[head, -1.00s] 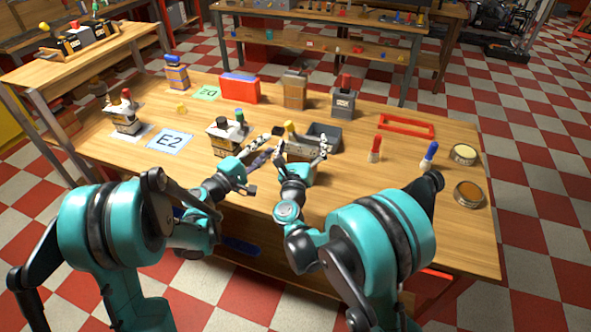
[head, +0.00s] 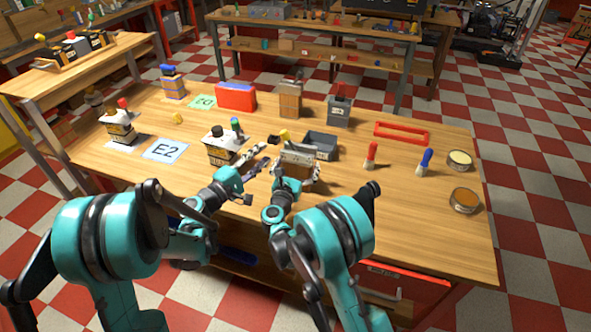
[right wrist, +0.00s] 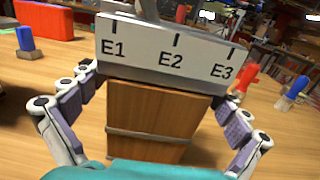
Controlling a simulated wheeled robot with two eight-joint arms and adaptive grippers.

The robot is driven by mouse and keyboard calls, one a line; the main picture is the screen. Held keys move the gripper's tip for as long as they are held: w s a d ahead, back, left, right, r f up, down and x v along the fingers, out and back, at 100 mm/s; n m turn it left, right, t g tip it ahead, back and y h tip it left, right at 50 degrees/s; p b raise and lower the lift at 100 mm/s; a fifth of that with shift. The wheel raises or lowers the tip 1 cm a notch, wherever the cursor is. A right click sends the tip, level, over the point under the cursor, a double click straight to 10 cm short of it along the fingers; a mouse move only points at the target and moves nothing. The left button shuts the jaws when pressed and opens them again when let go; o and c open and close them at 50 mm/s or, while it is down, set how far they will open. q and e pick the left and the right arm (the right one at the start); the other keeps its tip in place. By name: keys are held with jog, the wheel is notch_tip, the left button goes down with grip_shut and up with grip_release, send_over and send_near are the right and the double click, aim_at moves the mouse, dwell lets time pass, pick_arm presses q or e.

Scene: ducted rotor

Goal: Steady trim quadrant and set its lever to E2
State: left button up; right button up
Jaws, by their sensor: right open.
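The trim quadrant (head: 297,160) is a wooden box with a pale top plate and a yellow-knobbed lever (head: 284,134), standing upright on the table. In the right wrist view its plate (right wrist: 170,56) reads E1, E2, E3, and its wooden body (right wrist: 150,115) shows below. The lever's grey stem (right wrist: 148,8) rises behind the plate; its knob is out of that view, and I cannot tell its exact setting. My right gripper (right wrist: 155,110) is open, with one finger on each side of the body, apparently apart from it. My left gripper (head: 258,158) looks open and empty, left of the quadrant.
A similar box (head: 220,152) with dark and green knobs stands close left of my left gripper. A grey tray (head: 320,146) is just behind the quadrant. An E2 card (head: 165,150) lies at left. Red (head: 371,155) and blue (head: 425,160) handled tools stand at right.

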jog(key=shift+w+d, duration=0.1)
jog(key=shift+w, duration=0.05)
jog(key=c, duration=1.4)
jog(key=shift+c, duration=0.2)
